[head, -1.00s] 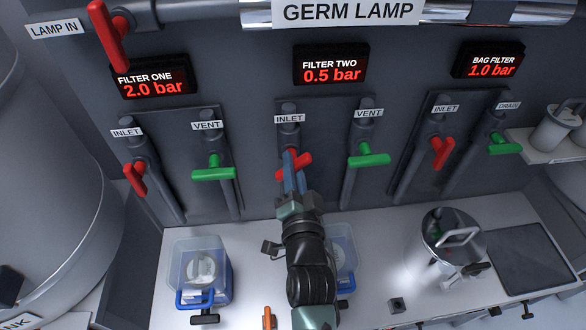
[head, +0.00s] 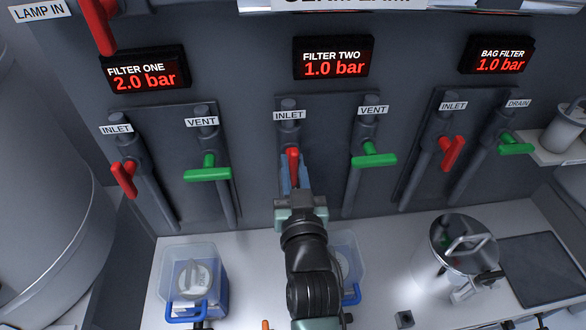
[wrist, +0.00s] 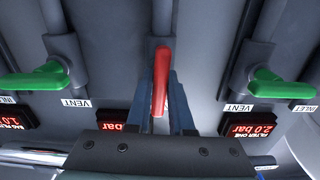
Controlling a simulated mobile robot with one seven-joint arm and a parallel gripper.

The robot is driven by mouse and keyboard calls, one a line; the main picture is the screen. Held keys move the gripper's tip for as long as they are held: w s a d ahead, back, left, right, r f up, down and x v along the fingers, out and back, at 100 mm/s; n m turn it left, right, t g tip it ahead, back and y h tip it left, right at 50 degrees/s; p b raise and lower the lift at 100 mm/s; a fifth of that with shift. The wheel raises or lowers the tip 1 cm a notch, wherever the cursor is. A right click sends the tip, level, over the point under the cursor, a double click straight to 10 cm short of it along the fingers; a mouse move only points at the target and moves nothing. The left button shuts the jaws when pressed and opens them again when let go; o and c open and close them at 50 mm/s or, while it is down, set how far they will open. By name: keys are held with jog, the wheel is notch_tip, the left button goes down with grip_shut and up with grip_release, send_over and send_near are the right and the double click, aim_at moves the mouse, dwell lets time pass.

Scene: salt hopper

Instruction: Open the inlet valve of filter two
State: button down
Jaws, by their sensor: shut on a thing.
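The red inlet valve handle (head: 293,158) of filter two is on the pipe below the INLET label in the head view. It lies along its pipe. My gripper (head: 296,180) is shut on this handle; its blue fingers stand on either side of it. In the wrist view the red handle (wrist: 161,80) is upright between the fingers of my gripper (wrist: 164,92). The filter two display (head: 333,68) reads 1.0 bar. The green vent handle (head: 373,160) of filter two is crosswise to its pipe, to the right.
Filter one's red inlet handle (head: 123,178) and green vent handle (head: 208,174) are to the left. The bag filter's red inlet handle (head: 452,153) and green drain handle (head: 515,143) are to the right. Clear tubs and a steel pot (head: 463,246) stand on the counter below.

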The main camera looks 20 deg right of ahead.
jog(key=shift+n, duration=0.4)
jog(key=c, duration=0.8)
grip_release()
jog(key=b+v, duration=0.2)
jog(key=v, duration=1.1)
jog(key=w+a+r+t+p, duration=0.1)
jog(key=w+a+r, duration=0.1)
jog(key=r, duration=0.4)
jog(key=w+a+r+t, duration=0.1)
jog(key=w+r+t, duration=0.15)
jog(key=r, duration=0.45)
jog(key=s+a+r+n+t+y, duration=0.1)
jog(key=a+r+t, duration=0.1)
jog(key=r, duration=0.9)
jog(key=s+a+r+n+t+y+p, duration=0.1)
jog(key=a+r, duration=0.3)
jog(key=r, duration=0.6)
jog(key=s+a+r+n+t+y+p, duration=0.1)
jog(key=s+a+r+t+y, duration=0.2)
jog(key=r, duration=0.8)
jog(key=shift+a+r, duration=0.35)
jog(key=shift+a, duration=0.15)
